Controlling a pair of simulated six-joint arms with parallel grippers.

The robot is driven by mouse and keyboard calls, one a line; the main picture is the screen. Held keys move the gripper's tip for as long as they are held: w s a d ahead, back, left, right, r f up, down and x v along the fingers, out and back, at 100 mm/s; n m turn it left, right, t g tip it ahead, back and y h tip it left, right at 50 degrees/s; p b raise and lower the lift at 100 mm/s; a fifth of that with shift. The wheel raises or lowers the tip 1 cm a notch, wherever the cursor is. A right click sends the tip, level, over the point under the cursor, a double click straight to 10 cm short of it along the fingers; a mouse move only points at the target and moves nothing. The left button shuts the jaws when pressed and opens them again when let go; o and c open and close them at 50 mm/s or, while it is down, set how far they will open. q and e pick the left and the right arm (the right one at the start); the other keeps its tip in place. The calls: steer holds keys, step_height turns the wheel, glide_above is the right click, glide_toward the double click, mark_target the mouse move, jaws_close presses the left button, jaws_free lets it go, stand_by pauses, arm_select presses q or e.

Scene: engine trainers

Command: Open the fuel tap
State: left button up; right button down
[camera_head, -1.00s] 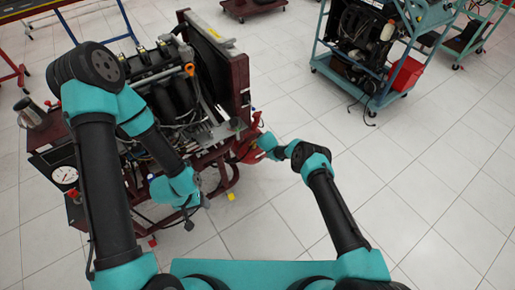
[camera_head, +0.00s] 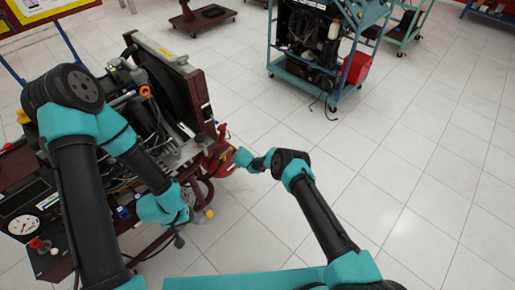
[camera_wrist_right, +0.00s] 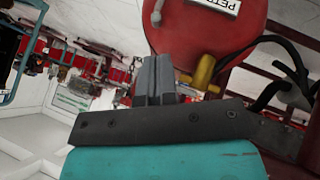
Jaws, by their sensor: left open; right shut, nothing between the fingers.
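The red fuel tank (camera_wrist_right: 205,25) carries a white label reading "PETR…" in the right wrist view. A brass-yellow tap (camera_wrist_right: 204,74) sits at its lower edge; its exact setting is hard to read. My right gripper (camera_wrist_right: 153,75) is shut and empty, its grey fingers just left of the tap, apparently not gripping it. In the head view the tank (camera_head: 219,158) is at the engine stand's right side, with my right wrist beside it; the tap is too small to make out there. My left gripper (camera_head: 179,240) is open, low in front of the stand, away from the tank.
The engine trainer (camera_head: 150,105) on its dark red stand fills the left, with a panel and white gauge (camera_head: 23,225) nearby. Black hoses (camera_wrist_right: 285,65) run right of the tap. A teal cart (camera_head: 333,95) stands farther back. The tiled floor at right is clear.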

arm_select(q)
steer(key=shift+s+a, duration=0.1)
arm_select(e)
steer(key=d+r, duration=0.6)
steer(key=r, duration=0.1)
steer(key=shift+s+r, duration=0.25)
steer(key=shift+d, duration=0.15)
steer(key=s+d+r+m+g, duration=0.2)
steer(key=s+d+r+m, duration=0.2)
steer(key=s, duration=1.1)
steer(key=s+d+r+m+g+y, duration=0.1)
steer(key=s+d+r+m, duration=0.3)
steer(key=s+d, duration=0.5)
steer(key=s+d+r+m+g, duration=0.4)
steer(key=s+d+r, duration=0.3)
steer(key=s, duration=1.3)
steer(key=shift+s+d+m+y, duration=0.2)
steer(key=shift+s+m+y, duration=0.15)
steer(key=shift+m, duration=0.25)
steer(key=shift+w+r, duration=0.1)
